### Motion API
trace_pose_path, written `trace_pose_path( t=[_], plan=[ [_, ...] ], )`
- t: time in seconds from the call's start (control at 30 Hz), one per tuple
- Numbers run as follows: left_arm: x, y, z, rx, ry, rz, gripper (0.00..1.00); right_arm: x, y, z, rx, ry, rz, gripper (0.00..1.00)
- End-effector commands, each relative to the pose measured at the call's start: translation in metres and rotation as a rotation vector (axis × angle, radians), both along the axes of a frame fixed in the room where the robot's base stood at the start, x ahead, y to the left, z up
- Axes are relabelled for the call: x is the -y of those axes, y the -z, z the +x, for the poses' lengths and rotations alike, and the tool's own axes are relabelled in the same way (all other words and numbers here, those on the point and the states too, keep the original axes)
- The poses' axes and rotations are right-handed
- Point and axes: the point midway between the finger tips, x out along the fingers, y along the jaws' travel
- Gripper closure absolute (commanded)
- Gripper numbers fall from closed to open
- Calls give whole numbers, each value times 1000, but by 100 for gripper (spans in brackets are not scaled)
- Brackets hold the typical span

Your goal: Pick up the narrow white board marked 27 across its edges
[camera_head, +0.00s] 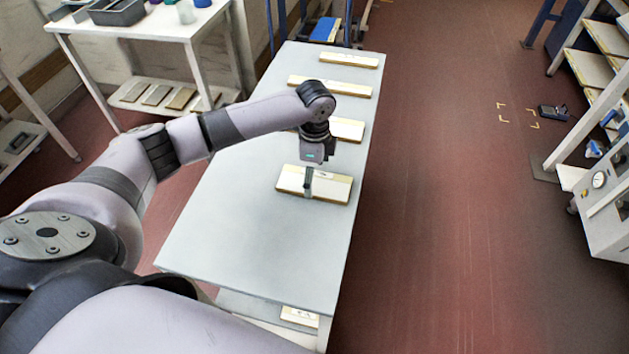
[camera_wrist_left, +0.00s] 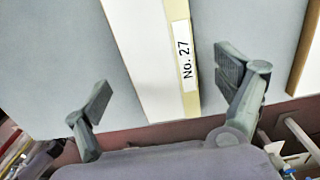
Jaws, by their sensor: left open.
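The narrow white board marked "No. 27" (camera_wrist_left: 145,60) lies flat below my left gripper (camera_wrist_left: 165,84) in the left wrist view. Its label strip, with a yellowish border, runs along the board. The two fingers are spread wide, one on each side of the board's long edges, with nothing held between them. In the head view my left gripper (camera_head: 309,180) is over the nearest white board (camera_head: 335,189) on the grey table, a finger hiding part of it. The label is too small to read there. My right gripper is not in view.
Several similar boards lie further along the grey table (camera_head: 235,220), such as one in the middle (camera_head: 330,86) and one at the far end (camera_head: 348,60). A white shelf table (camera_head: 150,24) stands at the left. Red floor is open to the right.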

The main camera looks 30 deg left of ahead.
Motion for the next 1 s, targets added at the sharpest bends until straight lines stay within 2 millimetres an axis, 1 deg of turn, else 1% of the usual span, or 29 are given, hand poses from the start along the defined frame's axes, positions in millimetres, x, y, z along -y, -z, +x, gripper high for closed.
trace_pose_path(
  t=[0.03, 0.1, 0.2, 0.43, 1.0],
  plan=[
    [-1, 6, -1, -4, -1, 1, 10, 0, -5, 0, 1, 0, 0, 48],
    [-1, 15, 0, -2, 0, 0, 10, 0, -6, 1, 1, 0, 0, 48],
    [0, 23, 0, 1, 1, 1, 10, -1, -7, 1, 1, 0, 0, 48],
    [-1, 25, 0, 1, 1, 0, 10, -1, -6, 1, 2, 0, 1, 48],
    [-1, 24, 0, 1, 1, 1, 47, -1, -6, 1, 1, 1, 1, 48]
  ],
)
